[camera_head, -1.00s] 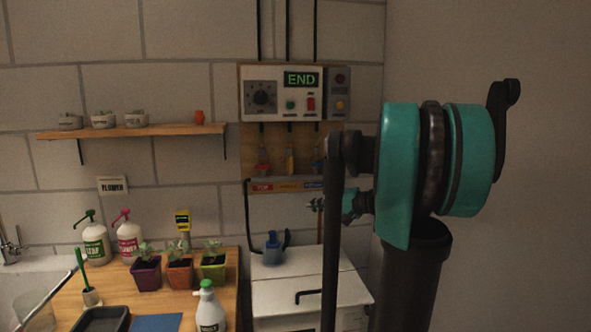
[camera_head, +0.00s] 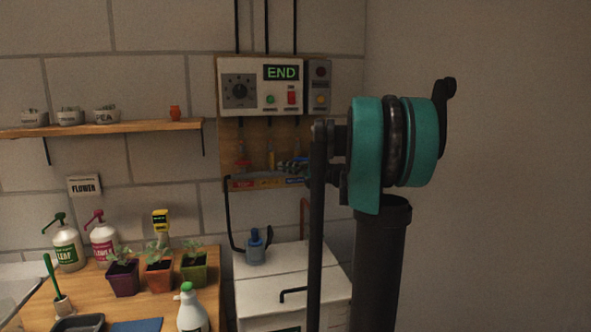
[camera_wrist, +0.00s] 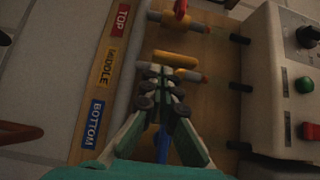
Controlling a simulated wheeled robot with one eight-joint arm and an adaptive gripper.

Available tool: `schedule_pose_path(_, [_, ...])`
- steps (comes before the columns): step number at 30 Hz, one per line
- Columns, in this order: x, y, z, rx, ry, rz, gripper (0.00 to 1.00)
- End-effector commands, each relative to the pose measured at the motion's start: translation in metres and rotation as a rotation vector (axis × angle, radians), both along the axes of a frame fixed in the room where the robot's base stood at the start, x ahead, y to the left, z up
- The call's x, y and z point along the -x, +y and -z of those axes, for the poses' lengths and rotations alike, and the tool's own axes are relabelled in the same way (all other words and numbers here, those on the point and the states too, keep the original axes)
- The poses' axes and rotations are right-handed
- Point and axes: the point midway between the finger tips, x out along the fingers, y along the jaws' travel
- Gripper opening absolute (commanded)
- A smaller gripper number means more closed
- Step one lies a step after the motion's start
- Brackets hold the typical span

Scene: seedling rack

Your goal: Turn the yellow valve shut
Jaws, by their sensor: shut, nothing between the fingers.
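The yellow valve (camera_head: 271,157) is on the wooden board under the control box. In the wrist view its yellow handle (camera_wrist: 175,59) lies roughly along its pipe, just beyond my fingertips. My gripper (camera_wrist: 163,78) is shut and empty, with its tips close beside the yellow handle; I cannot tell whether they touch. In the head view my gripper (camera_head: 292,167) is in front of the board, right of the yellow valve. The yellow MIDDLE label (camera_wrist: 107,68) is left of the valve in the wrist view.
The red valve (camera_wrist: 181,10) and the blue valve (camera_wrist: 163,144) flank the yellow one; my fingers partly cover the blue. The control box (camera_head: 262,86) reads END. Below are a white cabinet (camera_head: 262,296) with a blue bottle (camera_head: 255,248) and a bench with potted seedlings (camera_head: 158,270).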

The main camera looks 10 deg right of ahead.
Motion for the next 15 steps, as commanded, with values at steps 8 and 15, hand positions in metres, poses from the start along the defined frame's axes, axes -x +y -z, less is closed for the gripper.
schedule_pose_path(8, [-0.0049,0.0050,0.0000,0.000,0.000,0.001,0.00])
schedule_pose_path(15, [-0.0047,0.0048,0.0002,-0.003,0.000,0.001,0.00])
